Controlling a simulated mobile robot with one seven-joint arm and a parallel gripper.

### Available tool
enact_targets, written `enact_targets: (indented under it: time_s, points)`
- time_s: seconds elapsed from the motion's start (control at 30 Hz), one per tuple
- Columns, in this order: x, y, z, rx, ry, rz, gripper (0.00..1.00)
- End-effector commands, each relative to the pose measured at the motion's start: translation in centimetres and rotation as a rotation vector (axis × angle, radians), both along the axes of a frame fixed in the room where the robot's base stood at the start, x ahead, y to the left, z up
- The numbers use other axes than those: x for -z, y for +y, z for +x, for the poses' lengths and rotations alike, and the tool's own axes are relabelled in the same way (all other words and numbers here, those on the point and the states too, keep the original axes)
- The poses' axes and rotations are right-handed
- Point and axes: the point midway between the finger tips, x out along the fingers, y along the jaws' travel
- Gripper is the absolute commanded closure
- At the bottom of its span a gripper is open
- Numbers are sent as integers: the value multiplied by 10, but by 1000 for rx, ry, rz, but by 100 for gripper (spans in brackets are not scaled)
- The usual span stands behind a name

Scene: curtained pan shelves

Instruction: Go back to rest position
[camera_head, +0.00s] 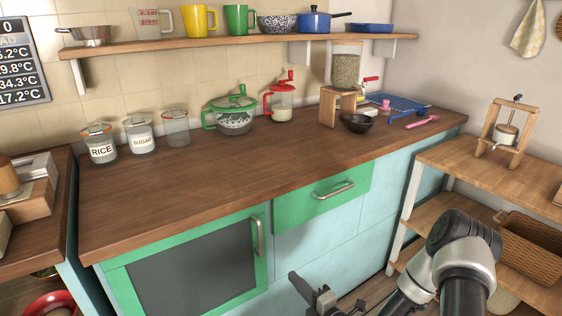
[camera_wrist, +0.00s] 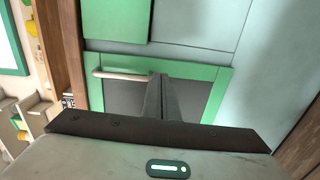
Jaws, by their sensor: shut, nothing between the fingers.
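My gripper (camera_head: 318,297) is low in the head view, in front of the counter's lower cabinets and right of the dark-panelled door. Its fingers also show in the wrist view (camera_wrist: 160,95), closed together with nothing between them. The green-framed cabinet door (camera_head: 190,270) appears shut, and its metal handle (camera_head: 258,237) is left of my gripper. In the wrist view the green-framed door (camera_wrist: 216,95) and its handle (camera_wrist: 120,75) lie beyond the fingers. I cannot tell the exact gap between them. The green drawer (camera_head: 322,203) above appears closed.
The wooden counter (camera_head: 200,185) holds jars, a green-lidded pot (camera_head: 233,113), a wooden stand (camera_head: 328,108) and a black bowl (camera_head: 359,123) along the back. Its front is clear. A wooden shelf unit (camera_head: 480,170) with a wicker basket (camera_head: 530,250) stands close to my arm on the right.

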Motion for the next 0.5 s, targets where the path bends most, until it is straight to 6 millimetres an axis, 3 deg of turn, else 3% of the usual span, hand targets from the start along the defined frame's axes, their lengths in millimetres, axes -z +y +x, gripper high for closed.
enact_targets:
  time_s: [0.27, 0.5]
  points:
    - [-46, -35, 38, 39, 354, -121, 100]
    - [-126, -85, 37, 323, 639, -97, 100]
